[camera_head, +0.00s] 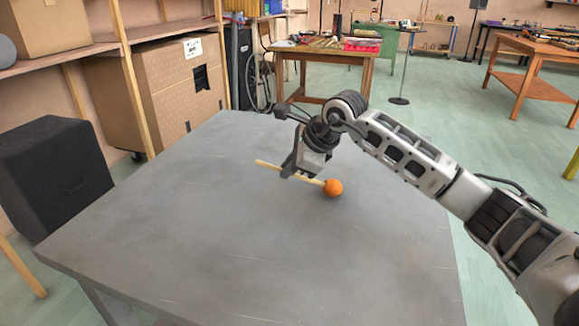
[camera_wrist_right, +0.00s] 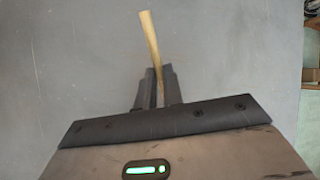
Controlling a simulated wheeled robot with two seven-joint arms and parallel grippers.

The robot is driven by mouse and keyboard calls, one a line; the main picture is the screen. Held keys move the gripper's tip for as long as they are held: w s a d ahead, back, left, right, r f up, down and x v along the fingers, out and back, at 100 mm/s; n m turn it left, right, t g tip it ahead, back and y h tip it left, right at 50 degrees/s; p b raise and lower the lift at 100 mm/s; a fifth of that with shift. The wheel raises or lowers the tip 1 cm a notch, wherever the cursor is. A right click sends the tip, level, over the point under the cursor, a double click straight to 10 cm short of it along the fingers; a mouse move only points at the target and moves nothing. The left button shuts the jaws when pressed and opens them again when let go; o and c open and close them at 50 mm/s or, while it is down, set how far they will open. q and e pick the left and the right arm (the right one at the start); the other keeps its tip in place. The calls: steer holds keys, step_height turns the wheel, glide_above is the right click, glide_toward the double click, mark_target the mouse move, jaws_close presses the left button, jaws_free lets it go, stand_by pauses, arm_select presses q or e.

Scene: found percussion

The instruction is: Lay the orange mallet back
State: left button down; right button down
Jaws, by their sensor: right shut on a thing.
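The orange mallet has a pale wooden stick and a round orange head (camera_head: 333,187). My right gripper (camera_head: 289,173) is shut on the stick, with the head sticking out to the right and the free end of the stick to the left. In the right wrist view the stick (camera_wrist_right: 150,38) runs up from between the fingers (camera_wrist_right: 158,85); the head is hidden there. The mallet is over the grey table (camera_head: 200,240); I cannot tell whether it touches the top. My left gripper is not in view.
The grey tabletop is otherwise bare, with free room all around the mallet. A black speaker box (camera_head: 55,175) stands beyond the table's left edge. A large cardboard box (camera_head: 155,95) sits behind it, and a wooden workbench (camera_head: 325,55) with tools stands further back.

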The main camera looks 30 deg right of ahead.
steer(key=shift+f, duration=0.15)
steer(key=c, duration=1.5)
jaws_free()
steer(key=shift+s+d+r, duration=0.1)
steer(key=shift+s+r, duration=0.05)
steer(key=shift+r, duration=0.3)
steer(key=v, duration=1.1)
steer(key=shift+s+d+r+p, duration=0.1)
steer(key=shift+s+r+p, duration=0.05)
steer(key=shift+p, duration=0.15)
